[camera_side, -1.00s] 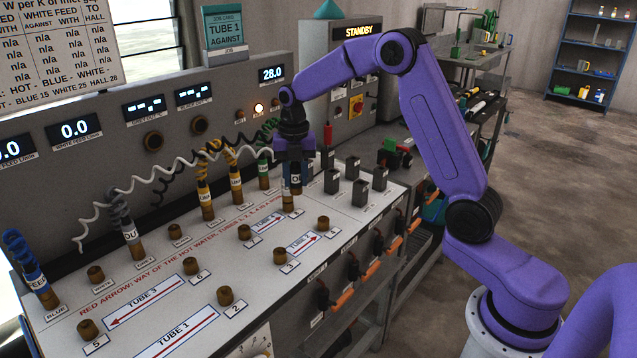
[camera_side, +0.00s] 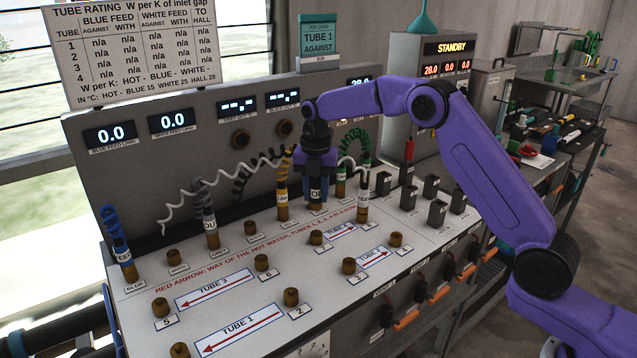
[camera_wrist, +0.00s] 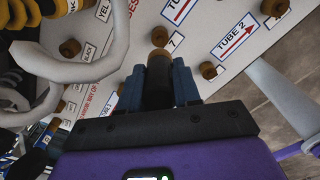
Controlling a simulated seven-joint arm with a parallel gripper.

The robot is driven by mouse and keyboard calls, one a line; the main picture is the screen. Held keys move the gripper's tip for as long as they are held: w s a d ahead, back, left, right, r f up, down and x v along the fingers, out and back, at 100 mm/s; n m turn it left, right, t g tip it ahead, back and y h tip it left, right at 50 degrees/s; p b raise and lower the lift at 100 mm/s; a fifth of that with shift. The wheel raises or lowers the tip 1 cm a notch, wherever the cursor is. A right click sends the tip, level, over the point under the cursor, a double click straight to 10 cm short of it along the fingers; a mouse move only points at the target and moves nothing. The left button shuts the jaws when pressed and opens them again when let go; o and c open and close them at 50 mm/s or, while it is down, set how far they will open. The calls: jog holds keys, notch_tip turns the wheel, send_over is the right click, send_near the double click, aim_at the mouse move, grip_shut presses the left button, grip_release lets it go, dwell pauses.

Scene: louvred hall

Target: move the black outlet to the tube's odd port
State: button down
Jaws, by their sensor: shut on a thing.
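My gripper (camera_side: 316,178) is shut on the black outlet (camera_side: 316,196), a dark connector with a white band lettered "OU" and a brass tip. It is roughly upright above the panel (camera_side: 330,275), its tip apparently clear of the surface. In the wrist view the outlet (camera_wrist: 158,78) sits between the blue fingers, with a brass port by label 7 (camera_wrist: 158,37) beyond. The job card (camera_side: 319,36) reads tube 1, against. The tube 1 strip (camera_side: 238,328) has port 2 (camera_side: 291,297) at its right end and a brass port (camera_side: 180,350) at its left, cut by the frame; its number is not visible.
The blue connector (camera_side: 124,258), grey connector (camera_side: 210,228) and yellow connector (camera_side: 282,200) stand left of my gripper; green ones (camera_side: 340,182) stand right. A white coiled hose (camera_side: 185,208) crosses behind; a pale hose (camera_wrist: 85,72) loops close by. The front-left panel has low ports and open space above.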

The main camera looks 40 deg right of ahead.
aim_at(316, 208)
jog(key=shift+f, duration=2.25)
jog(key=shift+f, duration=0.35)
jog(key=shift+f, duration=1.15)
jog(key=c, duration=0.7)
grip_release()
jog(key=shift+r, duration=2.55)
